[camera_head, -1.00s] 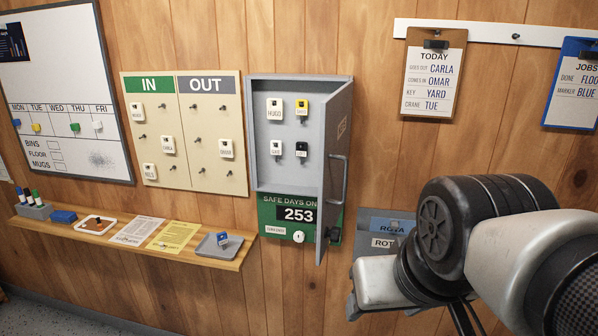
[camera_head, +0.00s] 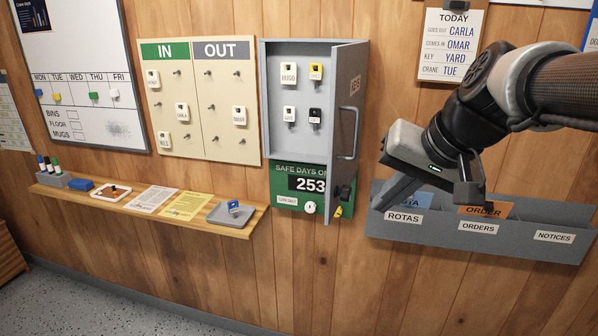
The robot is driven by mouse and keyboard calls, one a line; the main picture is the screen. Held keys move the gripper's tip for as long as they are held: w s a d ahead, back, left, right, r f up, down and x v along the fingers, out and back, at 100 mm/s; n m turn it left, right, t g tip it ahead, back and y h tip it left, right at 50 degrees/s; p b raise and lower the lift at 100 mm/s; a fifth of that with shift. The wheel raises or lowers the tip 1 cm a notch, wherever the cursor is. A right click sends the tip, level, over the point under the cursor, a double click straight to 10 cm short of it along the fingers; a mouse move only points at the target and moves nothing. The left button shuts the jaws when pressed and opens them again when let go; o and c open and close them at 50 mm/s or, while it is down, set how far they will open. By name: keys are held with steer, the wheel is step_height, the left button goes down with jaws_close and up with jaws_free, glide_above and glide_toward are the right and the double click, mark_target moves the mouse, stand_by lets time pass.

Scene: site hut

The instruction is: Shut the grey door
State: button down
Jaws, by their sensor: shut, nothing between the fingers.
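The grey door (camera_head: 345,85) of the wall key cabinet (camera_head: 265,100) stands open. It is hinged on the cabinet's right side and swung out toward me, so I see it at a steep angle. A grey bar handle (camera_head: 349,133) is on its right-hand face. Inside the cabinet hang several tagged keys, white, yellow and black. My gripper (camera_head: 468,192) is to the right of the door, apart from it, in front of the paper rack. It is shut and empty, with its fingers pointing down; they are partly hard to make out.
A grey rack (camera_head: 500,243) labelled ROTAS, ORDERS and NOTICES is on the wall behind my gripper. A green safe-days sign (camera_head: 285,195) is below the cabinet, partly behind the door. A wooden shelf (camera_head: 130,205) with a grey tray (camera_head: 230,217) is at left.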

steer(key=w+a+f, duration=0.4)
steer(key=w+f, duration=0.4)
steer(key=w, duration=0.2)
steer(key=shift+w+a+m+y+b, duration=0.2)
steer(key=shift+a+m+y+b, duration=0.1)
steer(key=shift+a+b, duration=0.15)
steer(key=shift+f, duration=0.1)
